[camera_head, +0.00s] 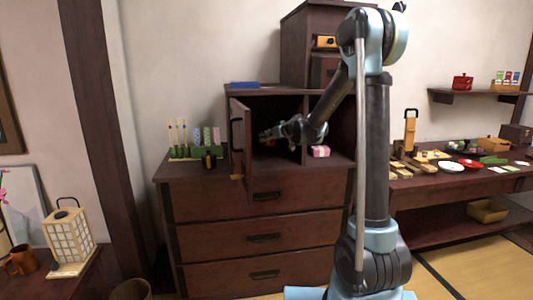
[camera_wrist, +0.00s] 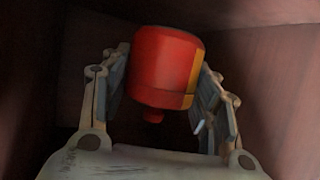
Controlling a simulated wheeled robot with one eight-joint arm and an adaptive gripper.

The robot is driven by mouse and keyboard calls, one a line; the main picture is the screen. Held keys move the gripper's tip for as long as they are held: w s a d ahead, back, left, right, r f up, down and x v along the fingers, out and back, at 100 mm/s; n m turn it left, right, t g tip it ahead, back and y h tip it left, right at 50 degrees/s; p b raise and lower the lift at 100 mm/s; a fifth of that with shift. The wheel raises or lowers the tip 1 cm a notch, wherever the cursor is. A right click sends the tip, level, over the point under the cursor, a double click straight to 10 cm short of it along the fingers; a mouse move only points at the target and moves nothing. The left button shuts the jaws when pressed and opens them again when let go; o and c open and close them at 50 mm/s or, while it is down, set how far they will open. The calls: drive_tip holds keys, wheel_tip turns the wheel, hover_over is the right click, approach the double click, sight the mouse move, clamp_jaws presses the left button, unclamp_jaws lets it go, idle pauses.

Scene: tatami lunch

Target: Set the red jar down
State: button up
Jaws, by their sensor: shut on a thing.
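The red jar (camera_wrist: 162,65) is between the two fingers of my gripper (camera_wrist: 165,90) in the wrist view. It is a rounded red body with a yellow-orange band on its right side and a small red knob at its lower end, and it looks slightly tilted. My gripper is shut on it. In the head view my gripper (camera_head: 272,134) reaches into the open left compartment of the dark wooden cabinet (camera_head: 258,228). Only a small bit of red shows there by the fingers. Whether the jar touches the compartment floor cannot be told.
The cabinet door (camera_head: 239,140) stands open left of my gripper. A pink-and-white item (camera_head: 320,151) sits in the right compartment. A dark mug (camera_head: 208,160) and a green rack (camera_head: 195,152) stand on the cabinet's left top. A blue item (camera_head: 244,85) lies above the compartments.

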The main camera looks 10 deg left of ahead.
drive_tip(key=shift+f, duration=3.45)
drive_tip(key=o, duration=1.3)
drive_tip(key=shift+s, duration=0.1)
drive_tip(key=v, duration=1.1)
drive_tip(key=shift+s+d, duration=0.1)
drive_tip(key=shift+d, duration=0.05)
drive_tip(key=shift+s+d+r, duration=0.15)
drive_tip(key=shift+s+d, duration=0.15)
drive_tip(key=shift+s, duration=0.3)
drive_tip(key=s+d+f+m+g+h, duration=0.2)
drive_tip(key=s+d+f, duration=0.2)
drive_tip(key=s, duration=1)
drive_tip(key=s+d+f+m+g+h, duration=0.3)
drive_tip(key=s+d+f, duration=0.1)
drive_tip(key=s+d, duration=0.7)
drive_tip(key=s+d+f+m+g+h, duration=0.2)
drive_tip(key=s+d+f, duration=0.3)
drive_tip(key=s, duration=1.2)
drive_tip(key=shift+s+d+g+h, duration=0.15)
drive_tip(key=shift+d+g+h, duration=0.2)
drive_tip(key=shift+d, duration=0.35)
drive_tip(key=shift+s+d+g+h, duration=0.15)
drive_tip(key=shift+d+g+h, duration=0.15)
drive_tip(key=shift+d, duration=0.4)
